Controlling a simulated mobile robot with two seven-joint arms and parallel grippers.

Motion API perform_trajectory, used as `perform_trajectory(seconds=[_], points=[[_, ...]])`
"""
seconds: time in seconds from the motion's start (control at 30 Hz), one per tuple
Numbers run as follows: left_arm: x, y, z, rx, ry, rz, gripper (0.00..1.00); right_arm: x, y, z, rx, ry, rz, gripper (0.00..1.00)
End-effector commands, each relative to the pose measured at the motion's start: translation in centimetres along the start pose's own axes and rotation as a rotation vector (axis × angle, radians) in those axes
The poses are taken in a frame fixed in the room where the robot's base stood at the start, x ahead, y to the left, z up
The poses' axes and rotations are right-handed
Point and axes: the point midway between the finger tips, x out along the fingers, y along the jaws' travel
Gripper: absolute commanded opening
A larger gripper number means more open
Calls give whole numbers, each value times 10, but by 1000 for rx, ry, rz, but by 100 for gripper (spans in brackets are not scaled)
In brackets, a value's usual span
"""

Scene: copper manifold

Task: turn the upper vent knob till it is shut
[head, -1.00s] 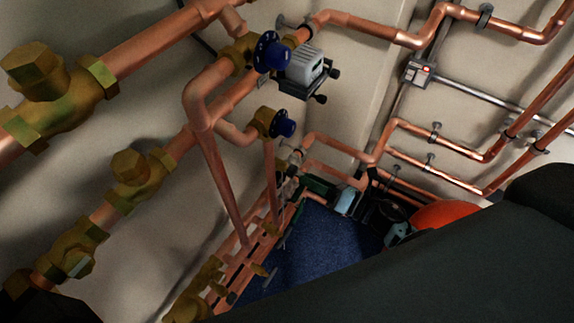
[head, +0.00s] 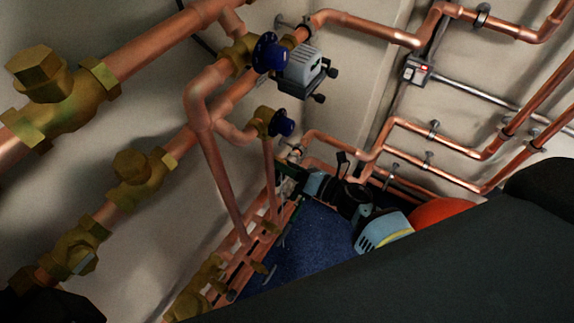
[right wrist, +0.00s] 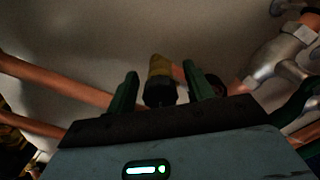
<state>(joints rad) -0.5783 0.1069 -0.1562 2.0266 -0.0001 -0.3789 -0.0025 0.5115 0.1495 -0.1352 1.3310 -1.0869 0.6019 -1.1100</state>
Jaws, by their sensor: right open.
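Two blue knobs sit on brass fittings in the head view: a higher one (head: 268,53) and a lower one (head: 283,123). I cannot tell for sure which part is the upper vent knob. My right gripper (head: 285,192) is low in the middle of the head view, beside the lower pipes. In the right wrist view its two green fingers (right wrist: 160,88) stand apart. A brass fitting with a dark end (right wrist: 160,82) appears between or just beyond them; contact cannot be told. My left gripper is not clearly seen.
Copper pipes (head: 215,175) run down close to my right gripper. A grey box (head: 300,65) is beside the higher blue knob. Brass valves (head: 140,180) line the left pipes. A blue floor area (head: 305,245) and a red round thing (head: 440,211) lie below.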

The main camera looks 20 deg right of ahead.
Motion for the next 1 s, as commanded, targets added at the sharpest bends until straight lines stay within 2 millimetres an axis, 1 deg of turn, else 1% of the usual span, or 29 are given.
perform_trajectory(seconds=[0.03, 0.3, 0.33, 0.37, 0.67, 0.87, 1.0], points=[[0, 0, 0, 0, 0, 0, 52, 0, 0, 0, 0, 0, 0, 48], [0, 0, -1, 0, 1, 0, 52, 0, 0, 0, 0, 0, 0, 13], [0, 0, -1, 0, 2, 0, 52, 0, 0, 0, 0, 0, 0, 9], [0, 0, -1, 0, 2, 0, 52, 0, 0, 0, 0, 0, 0, 8], [-1, 0, -3, 0, 6, -1, 52, 0, 0, 0, 42, 1, 0, 8], [-3, 0, -6, 1, 10, -1, 52, 0, 0, 0, 154, 1, 0, 8], [-4, 0, -8, 2, 12, -1, 52, -1, 0, 1, 269, 2, 0, 8]])
